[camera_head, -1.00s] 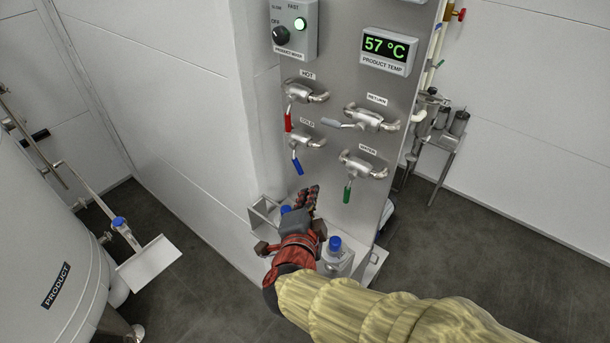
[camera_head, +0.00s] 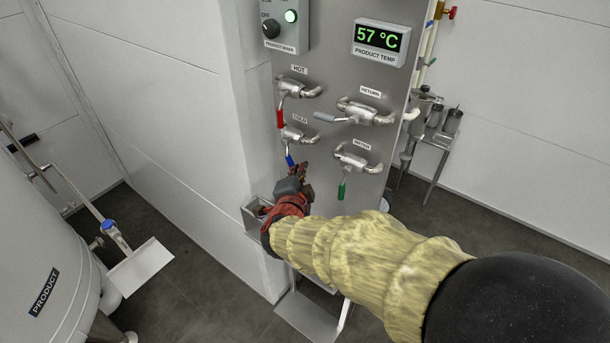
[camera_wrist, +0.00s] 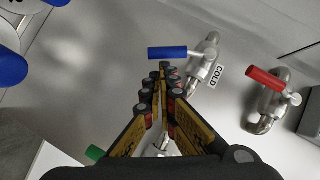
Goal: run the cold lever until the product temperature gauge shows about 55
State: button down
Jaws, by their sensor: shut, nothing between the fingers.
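The product temperature gauge (camera_head: 379,40) reads 57 °C in green digits. The cold valve (camera_head: 297,137) is on the steel panel, and its blue lever (camera_head: 289,160) hangs downward. In the wrist view the blue lever (camera_wrist: 167,53) lies just beyond the fingertips, with the COLD label beside its valve. My gripper (camera_head: 301,168) is shut and empty, its tips close to the lower end of the blue lever. In the wrist view the fingers of my gripper (camera_wrist: 165,74) meet near the lever; whether they touch it I cannot tell.
The hot valve's red lever (camera_head: 281,118) hangs just above the cold valve. The return valve's grey lever (camera_head: 325,117) and the water valve's green lever (camera_head: 342,190) are to the right. The product tank (camera_head: 50,270) stands at left.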

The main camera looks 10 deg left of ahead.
jog(key=shift+w+a, duration=0.1)
jog(key=shift+a, duration=0.05)
jog(key=shift+f+b, duration=0.35)
jog(key=shift+b, duration=0.6)
jog(key=shift+w+a+f+m+t+y+b, duration=0.1)
jog(key=shift+a+f+m+t+y+b, duration=0.25)
jog(key=shift+b, duration=1.25)
jog(key=shift+w+a+f+m+t+y+b, duration=0.1)
jog(key=shift+f+m+t+b, duration=0.35)
jog(key=shift+b, duration=1.1)
jog(key=b, duration=0.1)
jog(key=a+b, duration=0.1)
jog(key=shift+w+f+m+b, duration=0.15)
jog(key=shift+f+m+b, duration=0.05)
jog(key=shift+m+b, duration=0.15)
jog(key=shift+w+a+f+b, duration=0.3)
jog(key=shift+a+f, duration=0.1)
jog(key=shift+a, duration=0.1)
jog(key=shift+d, duration=0.1)
